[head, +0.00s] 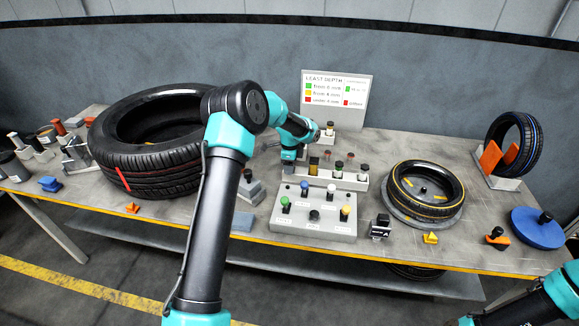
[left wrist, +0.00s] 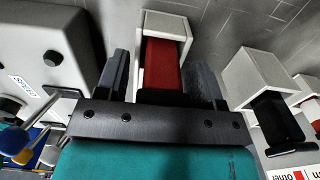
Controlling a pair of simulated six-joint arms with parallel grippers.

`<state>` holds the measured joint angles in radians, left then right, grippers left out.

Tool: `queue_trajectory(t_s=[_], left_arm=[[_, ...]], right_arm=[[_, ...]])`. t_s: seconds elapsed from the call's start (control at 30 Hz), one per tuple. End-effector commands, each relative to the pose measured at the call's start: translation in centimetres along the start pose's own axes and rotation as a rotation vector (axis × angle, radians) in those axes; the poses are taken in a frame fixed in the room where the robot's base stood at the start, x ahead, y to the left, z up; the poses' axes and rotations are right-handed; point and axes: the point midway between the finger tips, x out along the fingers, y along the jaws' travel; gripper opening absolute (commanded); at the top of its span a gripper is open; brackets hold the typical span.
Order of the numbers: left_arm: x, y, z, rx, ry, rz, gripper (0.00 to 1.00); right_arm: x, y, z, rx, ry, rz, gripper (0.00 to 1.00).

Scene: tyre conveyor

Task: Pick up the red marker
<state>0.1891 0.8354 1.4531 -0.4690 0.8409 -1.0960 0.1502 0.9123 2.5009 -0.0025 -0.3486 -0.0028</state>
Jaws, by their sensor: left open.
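The red marker (left wrist: 163,65) shows in the left wrist view as a red block seated in a pale open-fronted holder (left wrist: 168,24). My left gripper (left wrist: 162,78) is open, with one finger on each side of the red block. I cannot tell whether either finger touches it. In the head view my left gripper (head: 288,166) is at the left end of the grey rack in the middle of the table, pointing down. I cannot make out the red marker surely there. My right arm shows at the lower right, with its gripper out of frame.
A white sign (head: 337,98) stands behind the rack. A grey block with several coloured knobs (head: 300,228) is in front. A large tyre (head: 130,175) lies left, a yellow-striped tyre (head: 428,200) right. In the wrist view, a holder with a black piece (left wrist: 275,120) is close on the right.

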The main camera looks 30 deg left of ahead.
Motion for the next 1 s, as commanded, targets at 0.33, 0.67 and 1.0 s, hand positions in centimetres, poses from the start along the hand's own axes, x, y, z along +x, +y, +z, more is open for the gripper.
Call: queue_trajectory(t_s=[0.33,0.67,1.0], left_arm=[[0.02,0.01,-0.01,0.000,0.000,0.000,0.62],[0.01,0.01,-0.01,0.000,0.000,0.000,0.41],[0.00,0.01,-0.01,0.000,0.000,0.000,0.15]], right_arm=[[0.00,0.00,0.00,0.000,0.000,0.000,0.00],[0.00,0.00,0.00,0.000,0.000,0.000,0.00],[0.00,0.00,0.00,0.000,0.000,0.000,0.00]])
